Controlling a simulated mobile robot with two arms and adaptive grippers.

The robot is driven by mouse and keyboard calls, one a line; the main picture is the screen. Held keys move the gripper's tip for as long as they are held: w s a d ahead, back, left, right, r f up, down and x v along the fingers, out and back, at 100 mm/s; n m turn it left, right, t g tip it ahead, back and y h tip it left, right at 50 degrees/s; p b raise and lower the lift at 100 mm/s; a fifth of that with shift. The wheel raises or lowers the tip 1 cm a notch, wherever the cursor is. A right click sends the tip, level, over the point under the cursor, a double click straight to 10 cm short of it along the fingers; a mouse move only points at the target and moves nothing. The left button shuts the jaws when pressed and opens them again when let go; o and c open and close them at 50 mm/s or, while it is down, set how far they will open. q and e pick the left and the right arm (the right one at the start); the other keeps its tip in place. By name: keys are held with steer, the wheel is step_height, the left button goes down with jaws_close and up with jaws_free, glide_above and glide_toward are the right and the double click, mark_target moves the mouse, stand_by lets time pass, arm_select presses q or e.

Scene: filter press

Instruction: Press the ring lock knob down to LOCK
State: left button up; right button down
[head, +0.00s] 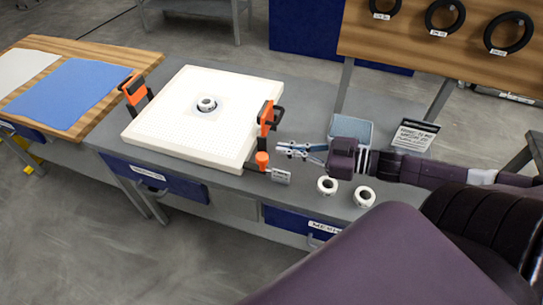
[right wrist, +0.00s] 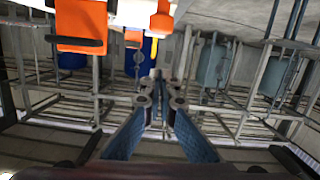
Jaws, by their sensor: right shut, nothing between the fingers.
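My left gripper is not in view.
Orange and black clamps hold the plate's left (head: 134,88) and right (head: 267,116) edges.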

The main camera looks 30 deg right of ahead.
mark_target(267, 162)
steer(key=x, duration=0.4)
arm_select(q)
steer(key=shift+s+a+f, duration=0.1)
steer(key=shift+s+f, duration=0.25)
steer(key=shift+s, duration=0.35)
arm_select(e)
steer(key=f, duration=0.4)
steer(key=shift+w, duration=0.25)
step_height(267, 162, down, 3)
steer(key=shift+r+b, duration=0.1)
steer(key=shift+b, duration=0.8)
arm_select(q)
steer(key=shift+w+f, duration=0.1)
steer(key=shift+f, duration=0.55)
arm_select(e)
steer(key=shift+s, duration=0.15)
